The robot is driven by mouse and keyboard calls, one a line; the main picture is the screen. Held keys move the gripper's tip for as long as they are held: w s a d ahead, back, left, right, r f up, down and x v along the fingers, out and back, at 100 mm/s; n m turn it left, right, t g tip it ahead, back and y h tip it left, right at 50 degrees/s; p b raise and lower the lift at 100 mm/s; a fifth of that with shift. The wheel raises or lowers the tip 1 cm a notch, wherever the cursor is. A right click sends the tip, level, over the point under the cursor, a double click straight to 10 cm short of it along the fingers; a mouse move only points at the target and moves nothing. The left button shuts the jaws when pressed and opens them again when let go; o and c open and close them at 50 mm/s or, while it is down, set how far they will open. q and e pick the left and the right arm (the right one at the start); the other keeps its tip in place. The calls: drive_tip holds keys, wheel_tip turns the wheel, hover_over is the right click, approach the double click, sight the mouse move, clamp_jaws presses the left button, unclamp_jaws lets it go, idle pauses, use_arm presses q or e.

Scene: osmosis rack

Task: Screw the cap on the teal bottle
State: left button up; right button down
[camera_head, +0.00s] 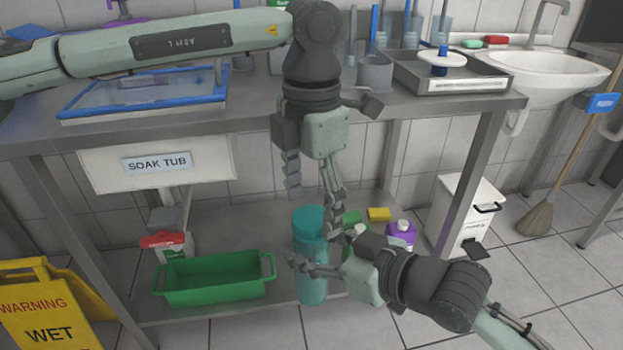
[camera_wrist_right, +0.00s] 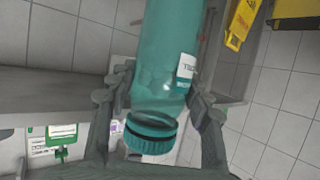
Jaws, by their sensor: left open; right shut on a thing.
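The teal bottle (camera_head: 311,262) stands out under the bench's front edge in the head view, its flat teal end up. My right gripper (camera_head: 314,254) is shut on its side. The right wrist view shows the bottle (camera_wrist_right: 165,65) between both fingers, with part of a white label. A ribbed dark teal ring, seemingly the cap (camera_wrist_right: 151,138), is at the bottle's lower end in that view; I cannot tell how tightly it sits. My left gripper (camera_head: 313,205) is open, pointing down, with its fingers spread over the bottle's upper end. Contact between them is unclear.
A green tub (camera_head: 212,278) sits on the low shelf left of the bottle. A purple bottle (camera_head: 401,234) and yellow sponge (camera_head: 379,214) lie behind my right gripper. The soak tub (camera_head: 160,165) hangs under the bench. A yellow wet-floor sign (camera_head: 45,305) stands lower left.

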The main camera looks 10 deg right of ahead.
use_arm(q)
drive_tip(key=shift+f, duration=0.55)
drive_tip(key=c, duration=1.2)
drive_tip(key=o, duration=1.3)
drive_tip(key=shift+o, duration=0.2)
drive_tip(key=shift+r, duration=0.1)
wheel_tip(320, 180, up, 12)
